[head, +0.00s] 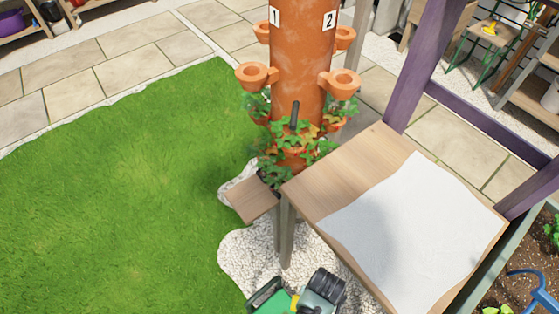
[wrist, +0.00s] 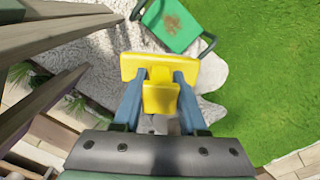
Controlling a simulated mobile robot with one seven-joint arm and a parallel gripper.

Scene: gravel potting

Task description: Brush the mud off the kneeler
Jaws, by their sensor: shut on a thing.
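The kneeler (wrist: 188,38) is a green pad with dark green handles at its ends, at the top of the wrist view. A brown mud patch (wrist: 172,24) shows on its upper face. Part of the kneeler (head: 267,299) also shows at the bottom edge of the head view. My gripper (wrist: 160,82) has its blue fingers shut on a yellow brush (wrist: 160,62), which lies across the fingertips. The brush appears just short of the kneeler in the wrist view; I cannot tell whether they touch. The brush's underside is hidden.
A wooden table (head: 330,178) with a white sheet (head: 405,225) stands right of the kneeler. A terracotta planter tower (head: 300,60) with plants rises behind. White gravel (head: 245,262) and open lawn (head: 110,180) lie to the left. A soil bed (head: 515,290) is at far right.

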